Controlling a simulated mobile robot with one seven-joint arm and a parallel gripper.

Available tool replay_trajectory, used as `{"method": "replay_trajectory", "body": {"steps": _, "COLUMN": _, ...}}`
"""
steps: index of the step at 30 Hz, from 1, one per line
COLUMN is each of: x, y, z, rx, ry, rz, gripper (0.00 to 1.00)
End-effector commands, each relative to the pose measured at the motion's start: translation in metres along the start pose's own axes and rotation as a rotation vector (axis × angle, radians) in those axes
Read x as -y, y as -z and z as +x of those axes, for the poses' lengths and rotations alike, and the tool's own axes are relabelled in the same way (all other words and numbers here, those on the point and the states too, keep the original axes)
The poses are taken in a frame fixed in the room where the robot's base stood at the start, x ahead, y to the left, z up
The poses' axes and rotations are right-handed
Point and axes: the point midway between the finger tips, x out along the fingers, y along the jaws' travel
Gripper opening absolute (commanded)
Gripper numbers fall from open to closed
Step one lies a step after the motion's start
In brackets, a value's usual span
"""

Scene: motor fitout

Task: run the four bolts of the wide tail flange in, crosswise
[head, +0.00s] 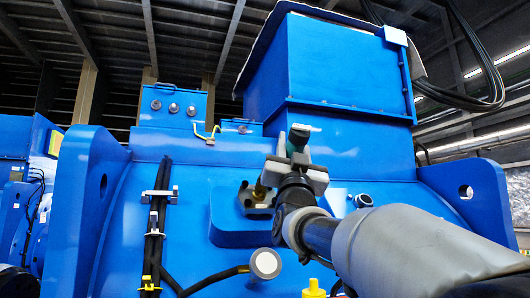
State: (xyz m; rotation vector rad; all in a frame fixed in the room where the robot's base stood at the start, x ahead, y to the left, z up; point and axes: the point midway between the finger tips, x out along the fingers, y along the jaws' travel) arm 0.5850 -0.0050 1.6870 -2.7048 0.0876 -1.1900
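A small grey flange (250,210) sits on a raised blue pad on the motor's face. The flange's right side is partly hidden by my gripper, and single bolts are too small to tell. My gripper (297,162) is just right of the flange in the picture, with its grey fingers around a teal and dark tool (299,138) whose end stands up above them. Whether the tool touches the flange cannot be told.
The blue motor housing (335,145) fills the middle, with a tall box on top and lugs at both sides. Black cables (155,230) run down left of the flange. A round light-faced fitting (265,263) is below. A yellow item (314,289) shows at the bottom edge.

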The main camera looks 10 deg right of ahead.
Motion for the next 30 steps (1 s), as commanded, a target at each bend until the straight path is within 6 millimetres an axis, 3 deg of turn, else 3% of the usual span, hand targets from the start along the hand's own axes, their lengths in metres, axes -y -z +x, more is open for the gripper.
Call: {"method": "replay_trajectory", "body": {"steps": 30, "x": 0.0002, "y": -0.0050, "z": 0.0002, "rx": -0.004, "ry": 0.000, "rz": 0.000, "gripper": 0.00}}
